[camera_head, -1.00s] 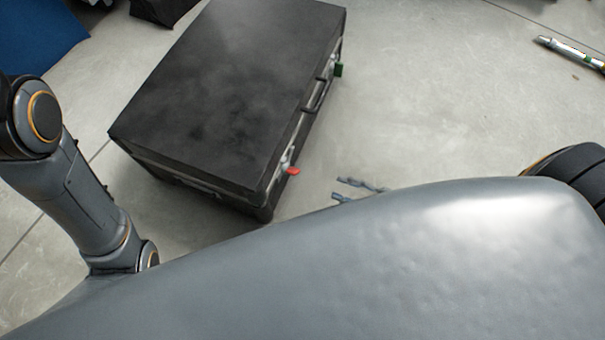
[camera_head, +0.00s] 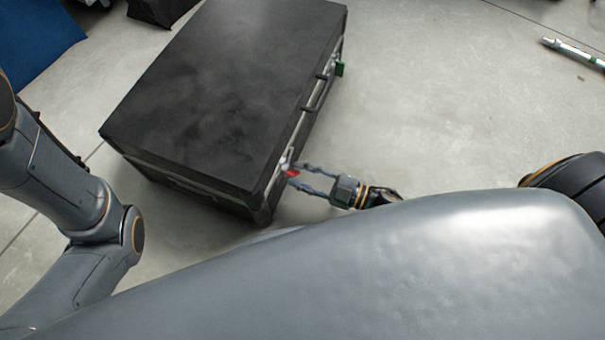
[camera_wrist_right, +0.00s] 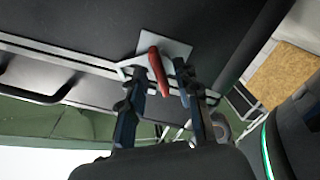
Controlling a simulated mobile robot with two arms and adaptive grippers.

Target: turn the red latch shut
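The red latch (camera_head: 291,172) sits on the front side of the black case (camera_head: 215,85), near its lower right corner. In the right wrist view the red latch (camera_wrist_right: 158,71) is a slanted lever on a pale metal plate (camera_wrist_right: 172,53). My right gripper (camera_head: 297,174) reaches the latch from the right. In the wrist view its two fingers (camera_wrist_right: 158,80) are apart, one on each side of the lever; I cannot tell whether either touches it. My left arm is at the left edge; its gripper is out of view.
A green latch (camera_head: 339,69) is farther along the same side, beyond a dark handle (camera_head: 313,98). A blue object (camera_head: 35,38) lies at the far left. A silver tool-like rod (camera_head: 572,52) lies at the upper right.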

